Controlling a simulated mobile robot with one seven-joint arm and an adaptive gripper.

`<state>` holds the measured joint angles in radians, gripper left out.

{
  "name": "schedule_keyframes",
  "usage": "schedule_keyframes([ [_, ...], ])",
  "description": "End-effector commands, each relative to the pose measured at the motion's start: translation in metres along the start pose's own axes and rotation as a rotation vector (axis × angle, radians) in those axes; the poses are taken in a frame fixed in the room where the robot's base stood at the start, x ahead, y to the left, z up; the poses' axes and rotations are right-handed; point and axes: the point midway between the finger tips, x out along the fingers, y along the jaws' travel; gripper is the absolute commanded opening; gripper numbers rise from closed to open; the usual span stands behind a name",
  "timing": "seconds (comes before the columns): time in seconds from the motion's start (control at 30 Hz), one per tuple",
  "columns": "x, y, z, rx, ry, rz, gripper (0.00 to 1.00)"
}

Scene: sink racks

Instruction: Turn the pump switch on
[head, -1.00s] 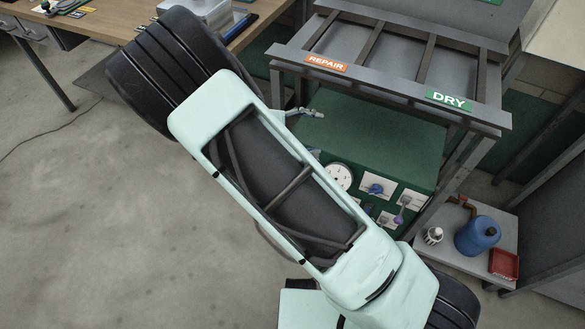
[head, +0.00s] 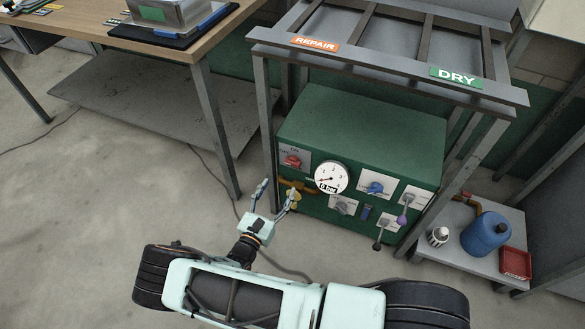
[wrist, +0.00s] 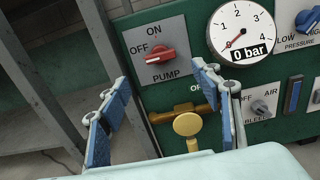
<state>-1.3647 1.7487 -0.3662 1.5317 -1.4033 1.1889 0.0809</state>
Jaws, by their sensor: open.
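The pump switch (wrist: 160,54) is a red rotary knob on a grey plate marked OFF, ON and PUMP. In the wrist view its narrow end points left toward OFF. It also shows in the head view (head: 291,161) at the upper left of the green panel's front. My gripper (head: 275,190) is open and empty, in front of the panel's lower left. In the wrist view my gripper (wrist: 160,100) has its two blue-padded fingers spread, with the knob above and between the tips, apart from them.
The pressure gauge (head: 331,178) reads 0 bar, right of the switch. The rack frame (head: 266,130) stands left of the panel. Open floor lies left.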

Motion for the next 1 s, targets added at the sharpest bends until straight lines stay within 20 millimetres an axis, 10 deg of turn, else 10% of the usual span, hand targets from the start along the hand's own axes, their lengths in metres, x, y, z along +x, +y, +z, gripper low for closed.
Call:
schedule_keyframes([
  [0.6, 0.094, -0.001, -0.002, 0.000, -0.001, -0.001, 0.59],
  [1.0, 0.107, 0.000, 0.000, -0.001, 0.000, 0.001, 0.59],
])
